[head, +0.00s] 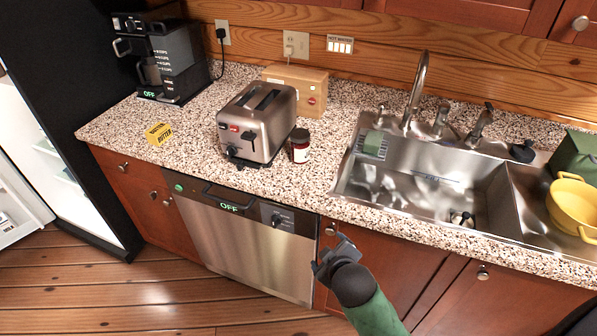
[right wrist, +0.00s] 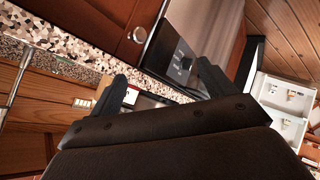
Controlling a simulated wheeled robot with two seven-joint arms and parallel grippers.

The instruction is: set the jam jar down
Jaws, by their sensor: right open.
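The jam jar (head: 300,146) has a dark lid, a red body and a pale label. It stands upright on the speckled counter (head: 345,110), just right of the toaster (head: 258,123) and near the counter's front edge. My right gripper (head: 328,252) is open and empty, low in front of the cabinet door beside the dishwasher. It is apart from the jar, below the counter top. Its two spread fingers also show in the right wrist view (right wrist: 160,85); I cannot clearly make out the jar there. My left gripper is not in view.
A steel sink (head: 365,190) lies to the right, with a yellow colander (head: 573,207) at its far side. A wooden box (head: 297,88) stands behind the toaster. The dishwasher (head: 255,245) is shut.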

